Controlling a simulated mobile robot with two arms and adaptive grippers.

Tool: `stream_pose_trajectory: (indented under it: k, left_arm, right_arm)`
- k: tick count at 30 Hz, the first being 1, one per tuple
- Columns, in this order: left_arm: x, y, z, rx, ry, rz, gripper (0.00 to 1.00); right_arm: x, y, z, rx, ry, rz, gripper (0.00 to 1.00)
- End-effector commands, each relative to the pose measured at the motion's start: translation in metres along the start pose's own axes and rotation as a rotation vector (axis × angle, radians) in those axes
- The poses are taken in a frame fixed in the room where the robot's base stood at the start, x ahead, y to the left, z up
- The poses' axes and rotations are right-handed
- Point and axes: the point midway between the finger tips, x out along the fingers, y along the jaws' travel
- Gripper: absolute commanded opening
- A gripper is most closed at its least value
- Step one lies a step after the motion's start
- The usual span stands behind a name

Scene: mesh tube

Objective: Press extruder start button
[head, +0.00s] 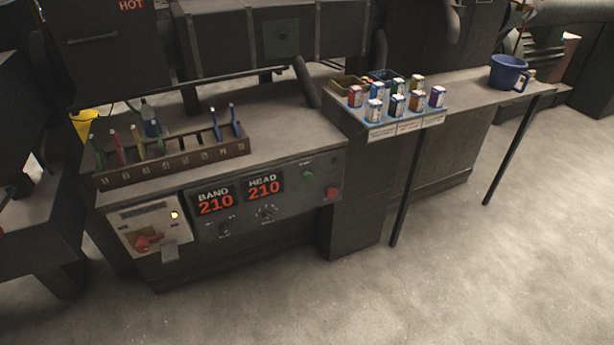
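A small green button (308,174) sits on the dark front panel (230,235) of the machine, with a small label above it that is too small to read. A red button (331,193) sits to its lower right on the same panel. Two displays, band (215,202) and head (264,188), both show 210 in red. A lighter switch box (150,228) with a red rotary handle and a lit lamp is at the panel's left end. Neither of my grippers shows in the head view.
A rack (175,160) with several coloured tools stands on top of the machine. The floor (400,300) in front is clear.

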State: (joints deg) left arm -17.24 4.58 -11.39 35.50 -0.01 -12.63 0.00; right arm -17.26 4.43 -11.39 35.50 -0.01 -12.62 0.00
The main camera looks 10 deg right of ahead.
Motion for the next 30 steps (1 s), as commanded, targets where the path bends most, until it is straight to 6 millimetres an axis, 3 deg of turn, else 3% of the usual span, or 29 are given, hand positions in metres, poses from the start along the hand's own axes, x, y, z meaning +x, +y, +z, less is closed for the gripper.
stream_pose_trajectory:
  k: [1, 12, 30]
  left_arm:
    - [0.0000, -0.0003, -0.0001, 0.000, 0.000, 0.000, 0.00]
    - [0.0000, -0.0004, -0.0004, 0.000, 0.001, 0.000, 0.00]
    - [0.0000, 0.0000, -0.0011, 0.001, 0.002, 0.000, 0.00]
  right_arm:
    - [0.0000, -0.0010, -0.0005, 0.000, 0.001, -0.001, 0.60]
    - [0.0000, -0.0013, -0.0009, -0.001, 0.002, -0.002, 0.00]
    - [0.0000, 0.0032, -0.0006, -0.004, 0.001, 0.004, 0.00]
